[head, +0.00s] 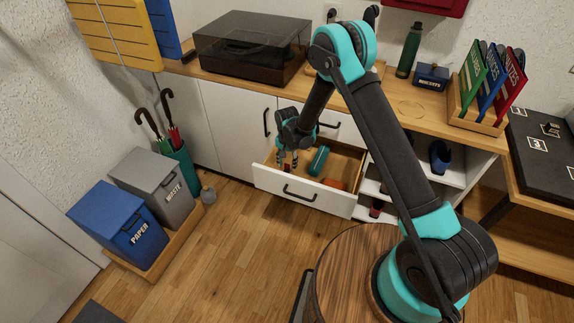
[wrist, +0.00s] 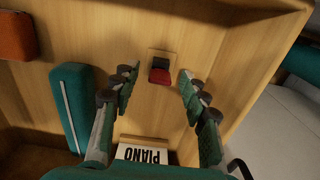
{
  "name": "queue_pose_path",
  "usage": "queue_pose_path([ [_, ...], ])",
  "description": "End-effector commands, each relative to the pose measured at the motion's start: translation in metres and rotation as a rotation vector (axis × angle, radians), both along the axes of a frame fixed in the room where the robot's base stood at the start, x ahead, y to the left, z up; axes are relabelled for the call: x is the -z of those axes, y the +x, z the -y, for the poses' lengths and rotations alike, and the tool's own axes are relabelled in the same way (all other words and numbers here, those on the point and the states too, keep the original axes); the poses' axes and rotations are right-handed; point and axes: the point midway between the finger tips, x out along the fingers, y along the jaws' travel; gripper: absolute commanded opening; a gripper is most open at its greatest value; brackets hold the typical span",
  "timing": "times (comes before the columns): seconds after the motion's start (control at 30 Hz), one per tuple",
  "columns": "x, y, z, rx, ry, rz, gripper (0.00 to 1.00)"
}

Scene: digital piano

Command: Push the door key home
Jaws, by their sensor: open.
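My gripper (head: 288,160) is open and reaches down into a pulled-out white drawer (head: 300,191). In the wrist view its fingers (wrist: 158,92) stand apart, with nothing between the tips. Beyond the fingertips a small red and dark piece (wrist: 160,76), like a rocker switch, sits on a light wooden block on the drawer's floor. The fingers look apart from it. A white label reading PIANO (wrist: 141,154) lies nearer the palm. I cannot make out a door key in either view.
A teal case (wrist: 71,105) and an orange object (wrist: 17,36) lie in the drawer beside the gripper. The drawer's wooden wall (wrist: 262,75) is close on the other side. Paper (head: 118,220) and waste bins (head: 158,180) stand left.

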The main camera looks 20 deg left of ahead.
Motion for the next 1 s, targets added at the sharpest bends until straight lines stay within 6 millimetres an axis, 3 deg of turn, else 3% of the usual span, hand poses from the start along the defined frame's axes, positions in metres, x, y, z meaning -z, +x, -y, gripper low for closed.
queue_pose_path([
  [0.6, -0.039, 0.000, 0.000, 0.000, 0.000, 0.000, 0.45],
  [1.0, -0.044, 0.000, 0.000, 0.000, 0.000, 0.000, 0.45],
])
